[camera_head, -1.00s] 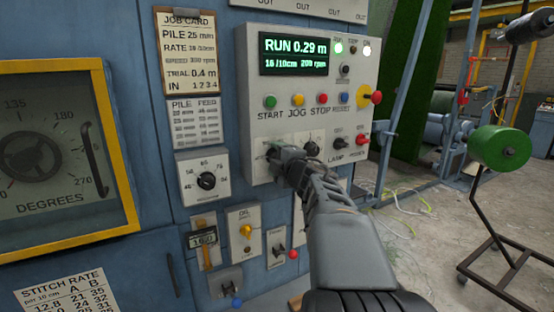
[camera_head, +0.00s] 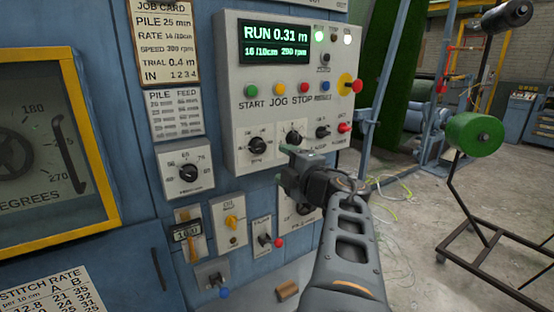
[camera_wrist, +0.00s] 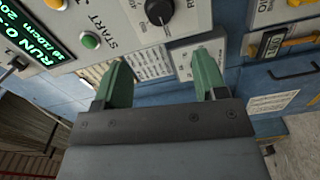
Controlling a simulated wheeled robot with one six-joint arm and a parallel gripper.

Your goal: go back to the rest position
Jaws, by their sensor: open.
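My gripper (camera_head: 287,165) is in front of the lower edge of the grey control box (camera_head: 228,130) in the head view, apart from the knobs. In the wrist view its two green fingers (camera_wrist: 165,82) stand wide apart with nothing between them. The display (camera_head: 275,43) reads RUN 0.31 m, 16/10cm, 200 rpm. A row of START, JOG, STOP and RESET buttons (camera_head: 278,89) sits below it. Two knobs (camera_head: 257,145) show above and left of my gripper. My arm hides part of the lower panel plates.
A gauge in a yellow frame (camera_head: 108,160) is at left. Small switch plates (camera_head: 229,222) sit low on the blue cabinet. A green roll on a stand (camera_head: 473,134) is at right. Loose cables (camera_head: 400,188) lie on the floor. The open floor right of my arm is mostly clear.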

